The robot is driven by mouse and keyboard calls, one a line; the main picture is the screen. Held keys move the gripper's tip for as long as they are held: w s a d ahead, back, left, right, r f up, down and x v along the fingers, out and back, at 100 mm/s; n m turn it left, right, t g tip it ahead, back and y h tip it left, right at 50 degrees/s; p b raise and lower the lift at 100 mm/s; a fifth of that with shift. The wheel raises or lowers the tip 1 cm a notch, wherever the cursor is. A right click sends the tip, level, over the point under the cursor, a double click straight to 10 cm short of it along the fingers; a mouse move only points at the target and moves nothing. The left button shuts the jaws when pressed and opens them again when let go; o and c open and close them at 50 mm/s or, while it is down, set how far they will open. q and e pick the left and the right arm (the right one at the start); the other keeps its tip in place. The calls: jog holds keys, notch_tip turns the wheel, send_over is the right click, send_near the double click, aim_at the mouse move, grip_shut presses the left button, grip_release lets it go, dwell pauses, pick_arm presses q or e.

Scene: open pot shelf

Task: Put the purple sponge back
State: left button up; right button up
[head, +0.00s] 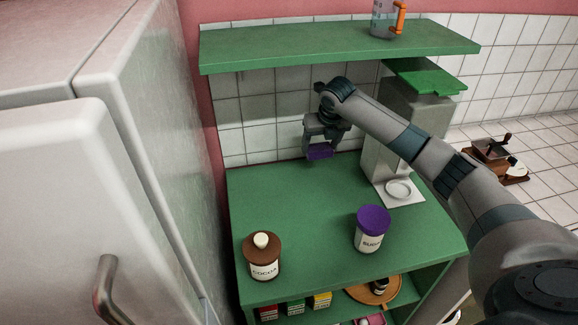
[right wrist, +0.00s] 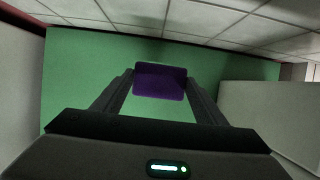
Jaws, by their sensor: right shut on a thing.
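The purple sponge (head: 319,153) is a small purple block. My right gripper (head: 321,150) is shut on it and holds it above the back part of the green counter (head: 290,195), near the tiled wall. The sponge also shows in the right wrist view (right wrist: 160,82), between the two dark fingers of my right gripper (right wrist: 160,88), with the green surface behind it. The exact gap between sponge and counter is hard to tell. My left gripper is not in view.
A grey machine (head: 385,135) stands right of the sponge. A cocoa jar (head: 263,262) and a purple-lidded sugar jar (head: 369,235) stand at the counter's front. A green shelf (head: 300,45) hangs above. A fridge (head: 130,130) is at left. The counter's middle is clear.

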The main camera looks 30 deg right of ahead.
jog(key=w+a+f+p, duration=0.1)
jog(key=a, duration=0.1)
jog(key=w+a+f+p, duration=0.1)
jog(key=w+a+f, duration=0.1)
jog(key=w+a+f+p, duration=0.1)
jog(key=w+a+f, duration=0.1)
jog(key=a, duration=0.1)
jog(key=shift+w+a, duration=0.1)
jog(key=shift+w, duration=0.1)
jog(key=shift+w+a+f, duration=0.25)
jog(key=shift+a+f, duration=0.05)
jog(key=shift+f, duration=0.05)
jog(key=shift+f, duration=0.1)
notch_tip(320, 180, down, 3)
jog(key=shift+f+p, duration=0.15)
jog(key=shift+p, duration=0.8)
jog(key=shift+f, duration=0.3)
jog(key=shift+f, duration=0.1)
jog(key=o, duration=0.9)
jog(key=shift+o, duration=0.2)
